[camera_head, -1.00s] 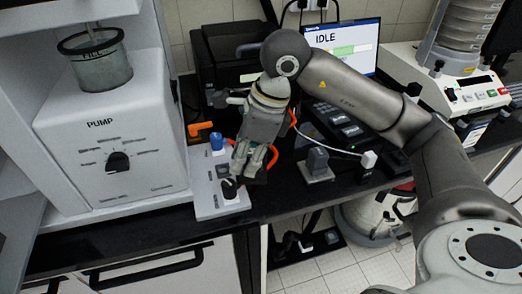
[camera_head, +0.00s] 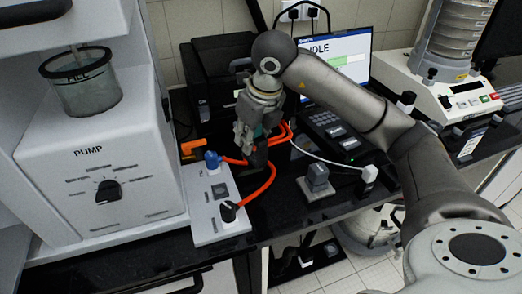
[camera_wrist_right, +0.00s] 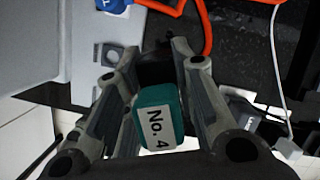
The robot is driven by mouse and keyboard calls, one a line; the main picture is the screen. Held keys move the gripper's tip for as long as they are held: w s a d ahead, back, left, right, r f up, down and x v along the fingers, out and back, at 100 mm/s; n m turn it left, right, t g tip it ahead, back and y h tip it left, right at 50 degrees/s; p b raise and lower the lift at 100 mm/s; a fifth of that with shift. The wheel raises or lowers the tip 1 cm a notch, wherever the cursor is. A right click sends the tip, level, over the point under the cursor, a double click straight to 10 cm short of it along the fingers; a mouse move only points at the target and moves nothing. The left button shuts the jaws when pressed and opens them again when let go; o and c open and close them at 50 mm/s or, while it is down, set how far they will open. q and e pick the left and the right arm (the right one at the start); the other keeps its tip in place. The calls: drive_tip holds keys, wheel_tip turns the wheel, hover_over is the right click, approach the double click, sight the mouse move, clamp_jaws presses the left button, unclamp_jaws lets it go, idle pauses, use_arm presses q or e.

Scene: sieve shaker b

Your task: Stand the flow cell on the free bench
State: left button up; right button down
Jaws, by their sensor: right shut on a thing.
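My right gripper (camera_head: 255,140) is shut on the flow cell, a small block with a teal end and a white label reading "No. 4". In the wrist view the flow cell (camera_wrist_right: 146,118) sits between the two fingers of the right gripper (camera_wrist_right: 150,75), its label facing the camera. Its far part is dark and partly hidden by the fingers. In the head view it is held above the black bench (camera_head: 275,215), to the right of the white panel (camera_head: 207,225); I cannot tell the gap under it. My left gripper is not in view.
An orange hose (camera_head: 262,187) loops from the panel's blue and black fittings close by the gripper. A grey block on a base (camera_head: 318,180) stands to the right. The pump (camera_head: 100,160) stands left, the printer-like black box (camera_head: 215,70) behind. Bare bench shows at the front.

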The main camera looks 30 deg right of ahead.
drive_tip(key=w+d+f, duration=0.1)
drive_tip(key=f, duration=0.2)
drive_tip(key=w+d+f+p, duration=0.1)
drive_tip(key=d+f, duration=0.1)
drive_tip(key=f, duration=0.1)
drive_tip(key=w+d+f+p, duration=0.1)
drive_tip(key=f, duration=0.2)
drive_tip(key=shift+w+d+f, duration=0.1)
drive_tip(key=shift+d+f, duration=0.05)
drive_tip(key=shift+d, duration=0.25)
drive_tip(key=shift+f, duration=0.1)
drive_tip(key=c, duration=1.2)
unclamp_jaws()
drive_tip(key=shift+r, duration=0.35)
drive_tip(key=b+v, duration=0.1)
drive_tip(key=v, duration=1)
drive_tip(key=shift+r, duration=0.25)
